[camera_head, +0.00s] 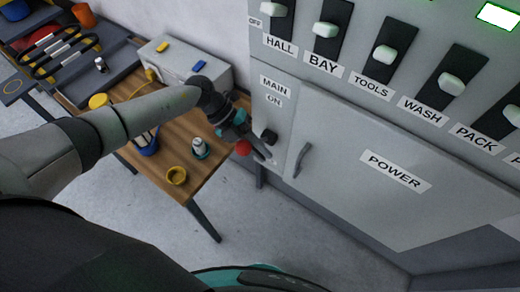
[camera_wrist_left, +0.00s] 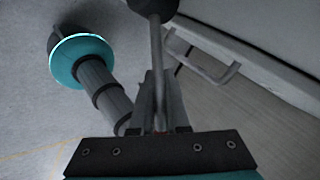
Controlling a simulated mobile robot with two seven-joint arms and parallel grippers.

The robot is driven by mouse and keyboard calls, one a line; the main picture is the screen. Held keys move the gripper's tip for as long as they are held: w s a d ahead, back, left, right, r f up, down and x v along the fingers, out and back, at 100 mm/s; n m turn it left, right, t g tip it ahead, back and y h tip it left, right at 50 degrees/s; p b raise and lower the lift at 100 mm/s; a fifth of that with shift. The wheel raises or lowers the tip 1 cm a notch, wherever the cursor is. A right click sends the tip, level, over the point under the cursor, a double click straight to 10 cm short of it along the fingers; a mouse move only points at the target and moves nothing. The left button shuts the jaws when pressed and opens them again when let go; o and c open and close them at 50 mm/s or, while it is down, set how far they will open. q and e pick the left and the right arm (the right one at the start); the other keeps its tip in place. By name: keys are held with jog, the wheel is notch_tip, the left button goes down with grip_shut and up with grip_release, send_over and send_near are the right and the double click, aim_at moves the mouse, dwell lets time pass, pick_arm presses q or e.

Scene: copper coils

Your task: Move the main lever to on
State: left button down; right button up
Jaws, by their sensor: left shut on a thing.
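The main lever is on the grey panel below the MAIN and ON labels (camera_head: 273,92). Its dark hub (camera_head: 268,136) shows beside my gripper, and its red ball (camera_head: 243,147) sticks out to the left. My left gripper (camera_head: 262,155) is at the lever, with its fingers close to the panel. In the left wrist view the lever's rod (camera_wrist_left: 156,60) runs from the dark hub (camera_wrist_left: 153,6) down between my fingers (camera_wrist_left: 160,112), which are shut on it. Only a small red patch shows there. My right gripper is not in view.
The POWER cabinet door (camera_head: 350,190) and its handle (camera_head: 302,160) are right of the lever. A row of labelled switches (camera_head: 389,56) is above. Floor shows below.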

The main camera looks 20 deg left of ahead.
pick_arm(q)
jog(key=shift+w+r, duration=0.1)
jog(key=shift+r, duration=0.05)
jog(key=c, duration=0.9)
grip_release()
jog(key=b+v, duration=0.2)
jog(key=v, duration=1.3)
jog(key=shift+r, duration=0.1)
